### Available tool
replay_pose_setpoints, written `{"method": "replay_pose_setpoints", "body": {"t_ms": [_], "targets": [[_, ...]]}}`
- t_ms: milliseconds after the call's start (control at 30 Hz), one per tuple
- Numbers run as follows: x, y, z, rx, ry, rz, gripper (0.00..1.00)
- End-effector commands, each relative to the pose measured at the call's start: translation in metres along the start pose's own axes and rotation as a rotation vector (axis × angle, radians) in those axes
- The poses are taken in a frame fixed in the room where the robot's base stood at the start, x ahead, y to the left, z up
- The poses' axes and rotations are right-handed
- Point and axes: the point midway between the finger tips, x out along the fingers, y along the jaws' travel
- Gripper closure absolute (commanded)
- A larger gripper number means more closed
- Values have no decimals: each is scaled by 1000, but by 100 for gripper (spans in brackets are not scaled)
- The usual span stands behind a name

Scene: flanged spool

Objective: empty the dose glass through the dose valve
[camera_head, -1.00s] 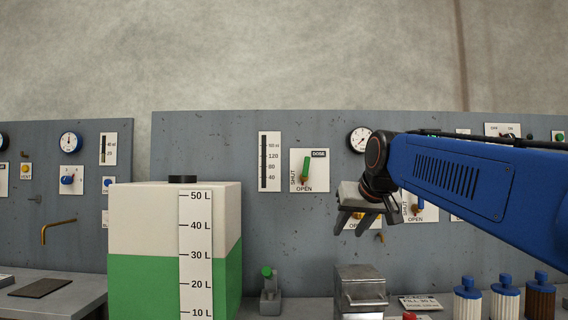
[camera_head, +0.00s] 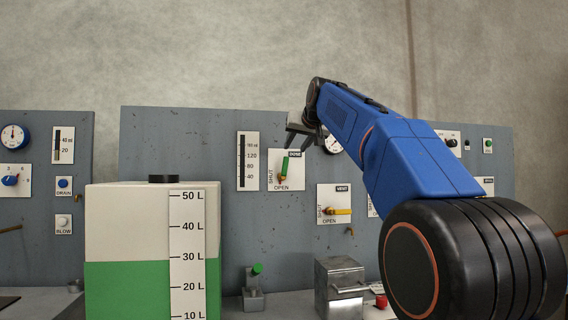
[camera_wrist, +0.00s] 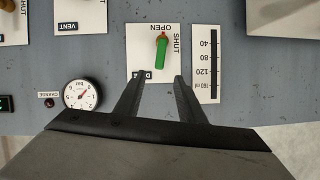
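The dose valve (camera_head: 284,166) has a green handle on a white plate marked SHUT at the left and OPEN below. The handle stands nearly upright, its top leaning slightly right, above an orange hub. In the wrist view the plate is upside down and the green handle (camera_wrist: 161,54) shows beyond my fingertips. The dose glass (camera_head: 242,160) is the dark scaled strip left of the valve; I cannot tell its level. My gripper (camera_head: 298,132) is open and empty near the plate's top edge. In the wrist view its fingertips (camera_wrist: 160,76) are apart, with the handle's line between them.
A vent valve (camera_head: 341,211) with a yellow handle lying level is below right. A round gauge (camera_wrist: 82,94) is beside the dose plate. A white and green tank (camera_head: 130,225) stands in front at left. A metal box (camera_head: 340,285) stands on the bench.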

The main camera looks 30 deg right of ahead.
Motion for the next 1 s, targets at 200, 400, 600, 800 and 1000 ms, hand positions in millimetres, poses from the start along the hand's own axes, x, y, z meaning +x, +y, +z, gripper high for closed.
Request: {"method": "replay_pose_setpoints", "body": {"t_ms": [200, 400, 600, 800, 1000], "targets": [[40, 0, 1, -1, -2, 0, 64], [76, -1, 1, 0, -2, -1, 64], [108, -1, 0, 0, 0, -1, 64], [130, 0, 0, 1, -1, -1, 64], [138, 0, 0, 0, 0, -1, 64]]}}
